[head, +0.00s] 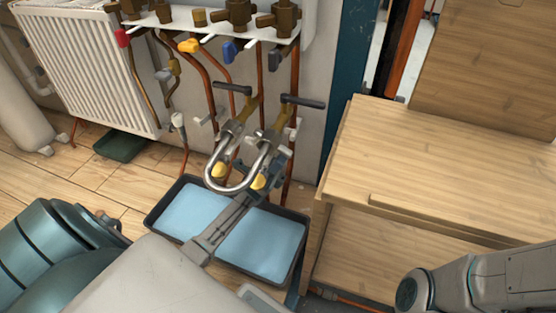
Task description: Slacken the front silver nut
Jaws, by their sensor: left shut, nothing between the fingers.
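A shiny silver U-shaped pipe (236,187) hangs below two brass valves with dark lever handles (302,101). Its front, right-hand end rises toward the front silver nut (279,152), which is partly hidden by my gripper. The other silver nut (231,131) is at the rear left end. My left gripper (277,165) reaches up from below, over the tray, its narrow grey end beside the front nut. It is shut with nothing held; I cannot tell whether it touches the nut. My right arm shows at the lower right, but its gripper is out of frame.
A dark tray with light blue compartments (263,246) lies below the pipe. A wooden bench (440,165) stands close on the right. A white radiator (85,65) is at the left. Copper pipes and a valve manifold (240,15) line the wall behind. A green tray (120,146) sits on the floor.

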